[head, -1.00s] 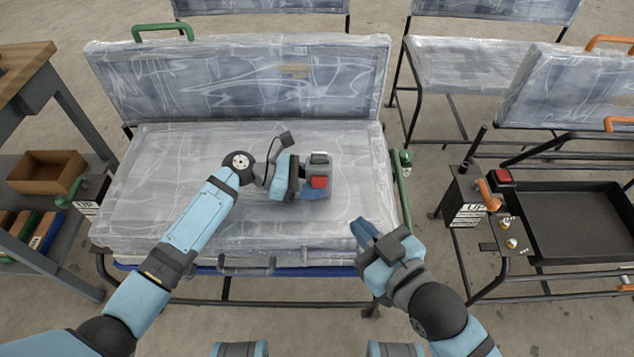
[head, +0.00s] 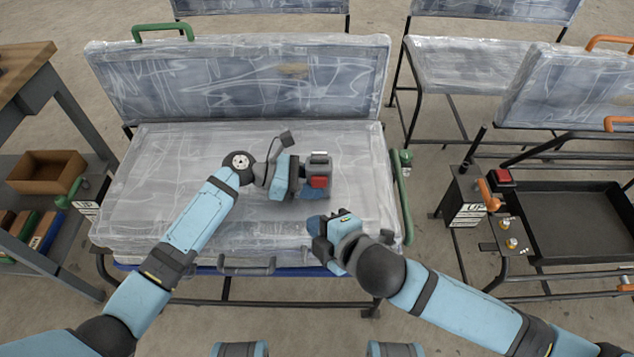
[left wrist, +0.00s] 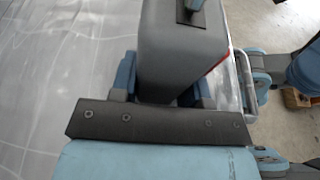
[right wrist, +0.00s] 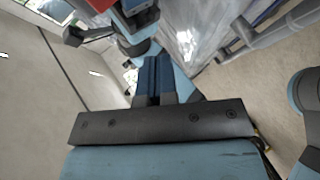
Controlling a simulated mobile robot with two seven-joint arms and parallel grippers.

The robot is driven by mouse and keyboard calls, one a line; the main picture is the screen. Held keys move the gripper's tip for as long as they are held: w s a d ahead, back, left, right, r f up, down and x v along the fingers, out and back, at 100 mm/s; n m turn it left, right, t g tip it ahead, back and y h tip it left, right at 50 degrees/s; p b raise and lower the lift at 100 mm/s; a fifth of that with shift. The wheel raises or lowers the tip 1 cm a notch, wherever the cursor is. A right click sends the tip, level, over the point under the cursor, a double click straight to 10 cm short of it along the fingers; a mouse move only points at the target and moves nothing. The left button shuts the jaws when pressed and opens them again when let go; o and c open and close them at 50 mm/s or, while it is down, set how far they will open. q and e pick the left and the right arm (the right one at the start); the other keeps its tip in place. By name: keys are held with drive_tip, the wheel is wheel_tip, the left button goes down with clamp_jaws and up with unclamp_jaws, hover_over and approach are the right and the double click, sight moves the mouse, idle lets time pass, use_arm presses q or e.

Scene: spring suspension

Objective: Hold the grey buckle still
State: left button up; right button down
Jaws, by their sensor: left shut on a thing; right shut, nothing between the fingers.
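The grey buckle (head: 319,168) with its red button (head: 318,182) stands over the plastic-wrapped seat cushion, right of middle. My left gripper (head: 301,190) is shut on the buckle from its left side. In the left wrist view the buckle's grey body (left wrist: 184,50) sits between the blue fingers. My right gripper (head: 316,222) is shut and empty, just below and in front of the buckle, apart from it. In the right wrist view its blue fingers (right wrist: 153,75) are together, with the red button (right wrist: 100,5) at the top edge.
The wrapped seat (head: 180,190) has a wrapped backrest (head: 240,80) behind it and a green handle (head: 400,200) at its right. A black tray (head: 575,220) and an orange lever (head: 490,198) stand at the right. A wooden-topped shelf (head: 20,60) stands at the left.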

drive_tip(key=shift+w, duration=3.15)
drive_tip(key=shift+w, duration=0.1)
drive_tip(key=shift+w, duration=0.55)
drive_tip(key=shift+s, duration=0.7)
drive_tip(key=shift+s, duration=3)
